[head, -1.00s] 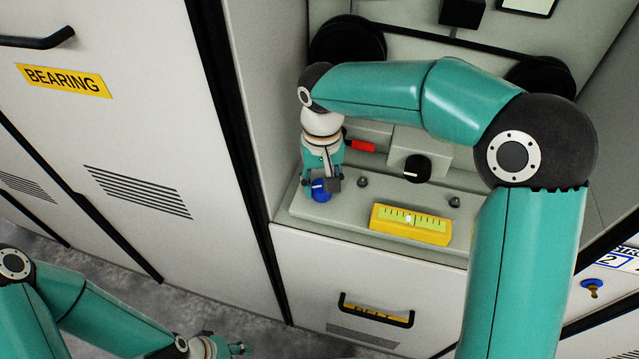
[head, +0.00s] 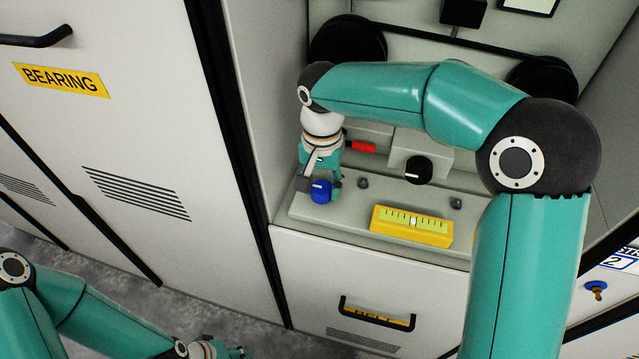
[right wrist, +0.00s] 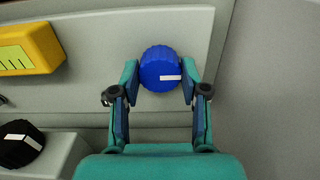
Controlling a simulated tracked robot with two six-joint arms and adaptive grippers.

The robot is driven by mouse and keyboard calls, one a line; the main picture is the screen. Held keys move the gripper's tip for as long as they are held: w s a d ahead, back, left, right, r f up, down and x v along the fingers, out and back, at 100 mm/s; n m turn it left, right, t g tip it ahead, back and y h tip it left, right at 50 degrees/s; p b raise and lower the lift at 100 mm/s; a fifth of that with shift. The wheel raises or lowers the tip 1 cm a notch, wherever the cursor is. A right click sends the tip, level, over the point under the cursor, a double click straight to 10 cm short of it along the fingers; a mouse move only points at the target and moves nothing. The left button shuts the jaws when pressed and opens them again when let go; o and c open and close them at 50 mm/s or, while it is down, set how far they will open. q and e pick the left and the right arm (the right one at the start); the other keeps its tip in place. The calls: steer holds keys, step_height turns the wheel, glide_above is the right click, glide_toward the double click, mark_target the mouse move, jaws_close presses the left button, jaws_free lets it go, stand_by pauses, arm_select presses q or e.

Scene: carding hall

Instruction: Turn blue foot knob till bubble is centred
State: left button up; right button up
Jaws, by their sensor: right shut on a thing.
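The blue foot knob (head: 321,191), with a white mark, stands at the left end of a grey plate (head: 345,218). My right gripper (right wrist: 160,78) is shut on the knob, one finger on each side; in its wrist view the mark on the knob (right wrist: 158,66) points right. A yellow level (head: 409,232) lies on the plate right of the knob. Its pale bubble (head: 413,221) shows at about the middle of the green scale; the exact offset is too small to tell. My left gripper (head: 236,351) is low at the bottom edge, partly cut off.
A black knob (head: 418,169) with a white mark and a red handle (head: 361,147) sit behind the plate. Two small grey studs (head: 363,182) (head: 455,202) stand on the plate. A cabinet wall (right wrist: 270,80) is close beside the blue knob. A drawer handle (head: 377,318) is below.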

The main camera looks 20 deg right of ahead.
mark_target(322, 186)
steer(key=shift+w+r, duration=0.15)
steer(key=shift+w, duration=0.05)
steer(key=o, duration=1)
steer(key=shift+o, duration=0.7)
step_height(322, 186, up, 12)
